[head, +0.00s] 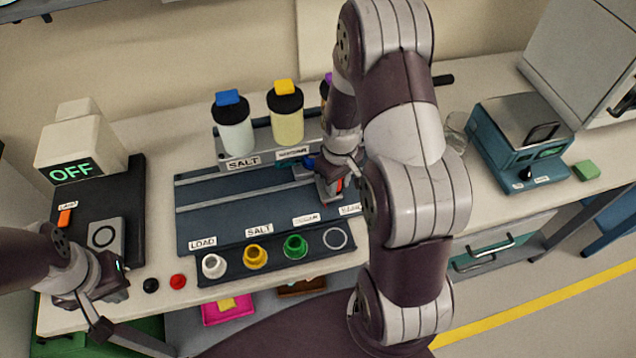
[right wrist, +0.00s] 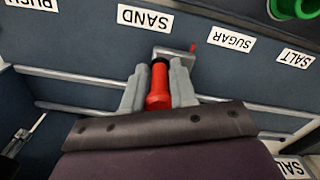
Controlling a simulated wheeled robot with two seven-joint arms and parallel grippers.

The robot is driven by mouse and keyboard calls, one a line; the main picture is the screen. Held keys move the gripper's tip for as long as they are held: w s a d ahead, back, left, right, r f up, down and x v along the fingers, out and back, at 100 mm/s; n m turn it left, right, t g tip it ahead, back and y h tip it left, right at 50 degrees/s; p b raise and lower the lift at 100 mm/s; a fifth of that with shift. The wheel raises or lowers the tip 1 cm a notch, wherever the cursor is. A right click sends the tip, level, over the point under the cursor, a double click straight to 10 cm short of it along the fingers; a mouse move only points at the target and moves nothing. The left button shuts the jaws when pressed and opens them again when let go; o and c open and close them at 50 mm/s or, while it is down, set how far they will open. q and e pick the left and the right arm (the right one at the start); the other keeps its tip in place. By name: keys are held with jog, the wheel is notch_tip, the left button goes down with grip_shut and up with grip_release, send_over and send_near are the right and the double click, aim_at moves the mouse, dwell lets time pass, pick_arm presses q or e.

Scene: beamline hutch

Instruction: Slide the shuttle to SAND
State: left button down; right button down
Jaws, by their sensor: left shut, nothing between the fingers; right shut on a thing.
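The shuttle's red handle (right wrist: 158,88) is between the fingers of my right gripper (right wrist: 158,92), which is shut on it. A metal plate with a red pointer (right wrist: 193,48) beside the handle lies between the SAND label (right wrist: 145,19) and the SUGAR label (right wrist: 231,39). In the head view my right gripper (head: 330,182) is over the blue rail board (head: 225,205), and my arm hides part of the shuttle. The SAND label (head: 350,210) is at the board's front right, partly covered by my arm. My left gripper (head: 122,278) is shut and empty at the front left.
Capped bottles (head: 235,130) stand behind the board. A teal device (head: 510,140) is at right; a box reading OFF (head: 80,150) is at left.

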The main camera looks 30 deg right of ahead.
jog(key=d, duration=0.3)
jog(key=s+d, duration=0.1)
jog(key=d, duration=0.2)
jog(key=shift+s, duration=0.15)
jog(key=c, duration=1.1)
grip_release()
jog(key=shift+o, duration=0.2)
jog(key=shift+r, duration=0.15)
notch_tip(320, 180, up, 12)
jog(key=shift+a, duration=0.1)
